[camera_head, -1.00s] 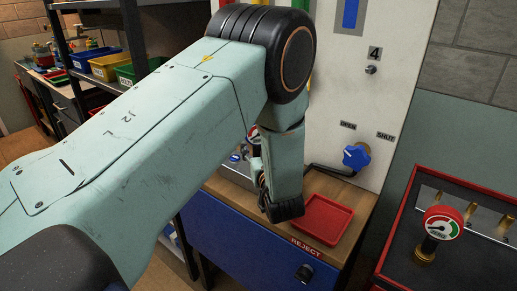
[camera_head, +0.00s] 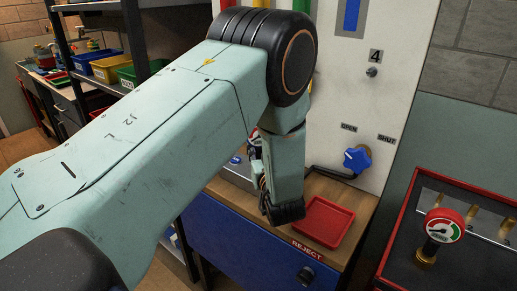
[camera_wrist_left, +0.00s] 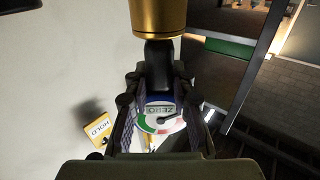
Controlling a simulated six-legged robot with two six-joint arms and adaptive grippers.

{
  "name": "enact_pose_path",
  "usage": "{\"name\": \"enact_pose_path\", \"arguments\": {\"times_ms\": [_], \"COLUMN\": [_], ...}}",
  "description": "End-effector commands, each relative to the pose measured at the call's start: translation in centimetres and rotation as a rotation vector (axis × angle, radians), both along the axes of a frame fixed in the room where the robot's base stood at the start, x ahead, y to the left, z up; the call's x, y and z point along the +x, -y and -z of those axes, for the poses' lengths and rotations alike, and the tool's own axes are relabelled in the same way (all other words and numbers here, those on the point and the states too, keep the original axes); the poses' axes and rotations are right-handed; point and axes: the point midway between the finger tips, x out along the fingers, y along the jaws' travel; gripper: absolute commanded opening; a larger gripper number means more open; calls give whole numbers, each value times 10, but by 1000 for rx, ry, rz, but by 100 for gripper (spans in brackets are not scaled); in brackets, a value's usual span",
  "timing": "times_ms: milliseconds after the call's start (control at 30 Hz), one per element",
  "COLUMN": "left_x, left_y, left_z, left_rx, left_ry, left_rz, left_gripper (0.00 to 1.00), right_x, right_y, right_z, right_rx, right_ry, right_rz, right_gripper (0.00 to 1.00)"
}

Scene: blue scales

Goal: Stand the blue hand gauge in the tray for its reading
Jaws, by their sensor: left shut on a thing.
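The blue hand gauge (camera_wrist_left: 162,119) is in my left gripper (camera_wrist_left: 155,88). In the left wrist view its dial has a blue rim and green and red bands. "ZERO" on the face is upside down. A black neck runs up to a brass end (camera_wrist_left: 159,18) beyond the fingers. The fingers close from both sides around the gauge. In the head view my forearm hides most of this gripper and the gauge. A red tray (camera_head: 325,222) lies on the wooden bench top, right of my wrist, behind the "REJECT" label; it looks empty. My right gripper is out of view.
A red-rimmed gauge (camera_head: 444,226) stands in a dark, red-edged case (camera_head: 405,235) at the right. A blue valve knob (camera_head: 357,160) on a bent pipe is behind the tray. Shelves with coloured bins (camera_head: 105,68) stand at the left.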

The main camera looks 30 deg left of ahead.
Motion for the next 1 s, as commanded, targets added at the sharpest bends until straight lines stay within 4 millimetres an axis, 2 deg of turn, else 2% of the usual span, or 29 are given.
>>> {"name": "enact_pose_path", "arguments": {"times_ms": [1000], "left_x": [0], "left_y": [0], "left_z": [-31], "left_rx": [1], "left_ry": [3], "left_rz": [0], "left_gripper": [0], "right_x": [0], "right_y": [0], "right_z": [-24], "right_rx": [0], "right_ry": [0], "right_rz": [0], "right_gripper": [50]}}
